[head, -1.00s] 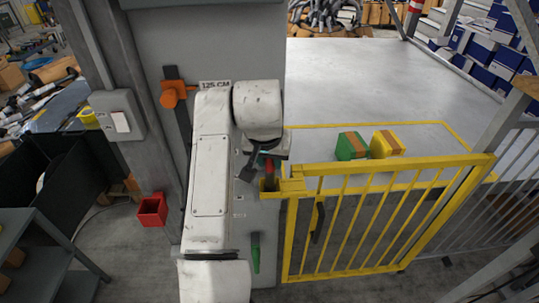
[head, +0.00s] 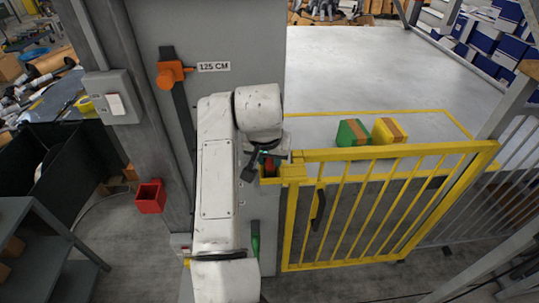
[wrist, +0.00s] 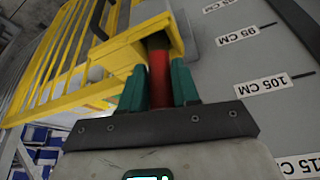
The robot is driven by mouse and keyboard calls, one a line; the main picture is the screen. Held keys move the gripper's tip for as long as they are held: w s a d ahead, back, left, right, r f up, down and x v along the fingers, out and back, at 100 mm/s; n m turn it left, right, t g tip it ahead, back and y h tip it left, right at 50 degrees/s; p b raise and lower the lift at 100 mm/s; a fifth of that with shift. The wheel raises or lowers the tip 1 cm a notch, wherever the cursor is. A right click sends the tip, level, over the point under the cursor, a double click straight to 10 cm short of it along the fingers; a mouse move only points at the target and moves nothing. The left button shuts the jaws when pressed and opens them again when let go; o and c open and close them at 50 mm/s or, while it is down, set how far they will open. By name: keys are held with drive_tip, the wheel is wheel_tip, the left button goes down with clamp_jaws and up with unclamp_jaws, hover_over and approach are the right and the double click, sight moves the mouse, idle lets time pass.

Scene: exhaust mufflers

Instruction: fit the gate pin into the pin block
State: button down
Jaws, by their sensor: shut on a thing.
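The gate pin (wrist: 160,80) is red and stands between the two green fingers of my gripper (wrist: 159,88) in the wrist view. My gripper is shut on it. The pin's far end meets the yellow pin block (wrist: 135,38); how deep it sits inside I cannot tell. In the head view my gripper (head: 262,172) is above the yellow pin block (head: 293,173) at the gate's left end, and a little red of the pin (head: 269,164) shows beside it. The yellow gate (head: 390,155) stands shut against the post side.
A green box (head: 352,133) and a yellow box (head: 388,131) sit on the grey platform behind the gate. A red open bin (head: 150,197) hangs at the left. An orange clamp (head: 172,73) is on the column near a 125 CM label (head: 213,67).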

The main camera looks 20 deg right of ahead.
idle(0.3)
drive_tip(key=c, duration=0.8)
unclamp_jaws()
drive_tip(key=shift+f, duration=0.1)
drive_tip(key=shift+o, duration=0.2)
drive_tip(key=b+v, duration=0.1)
drive_tip(key=v, duration=1)
drive_tip(key=shift+b, duration=0.3)
drive_tip(key=shift+f, duration=0.15)
